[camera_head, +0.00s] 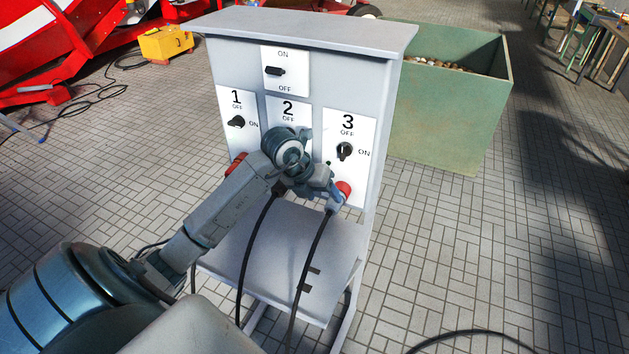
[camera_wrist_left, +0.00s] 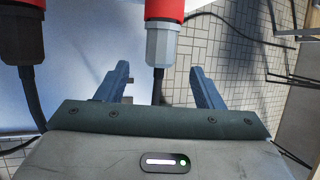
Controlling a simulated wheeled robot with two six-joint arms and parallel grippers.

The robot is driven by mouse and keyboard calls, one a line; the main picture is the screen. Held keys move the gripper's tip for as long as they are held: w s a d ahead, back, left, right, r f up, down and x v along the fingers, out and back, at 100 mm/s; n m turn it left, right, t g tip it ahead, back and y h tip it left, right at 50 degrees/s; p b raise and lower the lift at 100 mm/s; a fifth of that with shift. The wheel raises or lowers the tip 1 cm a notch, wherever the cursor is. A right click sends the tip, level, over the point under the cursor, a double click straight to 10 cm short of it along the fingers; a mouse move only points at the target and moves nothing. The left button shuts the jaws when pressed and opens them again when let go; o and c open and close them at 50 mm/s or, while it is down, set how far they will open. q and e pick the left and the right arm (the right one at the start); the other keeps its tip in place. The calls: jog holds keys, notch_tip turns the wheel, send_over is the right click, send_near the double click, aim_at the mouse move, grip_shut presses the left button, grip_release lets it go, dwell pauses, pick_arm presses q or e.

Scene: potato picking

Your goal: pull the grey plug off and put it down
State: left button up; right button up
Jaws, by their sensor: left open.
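The grey plug (camera_wrist_left: 160,46) hangs from a red socket (camera_wrist_left: 164,9) in the left wrist view, its dark cable running down from it. In the head view that red socket (camera_head: 344,187) is at the lower right of the cabinet front, under number 3. My left gripper (camera_wrist_left: 161,72) is open, with one finger on each side of the plug's lower end and cable. Gaps show on both sides. In the head view the left gripper (camera_head: 325,190) is at the plug, partly hidden by its own wrist. My right gripper is out of view.
A dark plug (camera_wrist_left: 23,45) in another red socket is left of the gripper. The grey cabinet (camera_head: 300,30) has numbered switches and a lower shelf (camera_head: 270,250). Cables hang over the shelf. A green crate (camera_head: 440,120) stands behind right. Paved floor (camera_head: 480,270) at right is mostly clear.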

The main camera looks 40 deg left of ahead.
aim_at(329, 204)
pick_arm(q)
jog(key=p+x, duration=0.1)
jog(key=x, duration=0.3)
jog(key=shift+d, duration=0.1)
jog(key=shift+w+d+f+p, duration=0.1)
jog(key=shift+w+f+p, duration=0.2)
jog(key=shift+f, duration=0.35)
jog(key=shift+c, duration=0.4)
jog(key=c, duration=1)
jog(key=shift+o, duration=1.1)
jog(key=shift+c, duration=1)
jog(key=shift+s, duration=0.1)
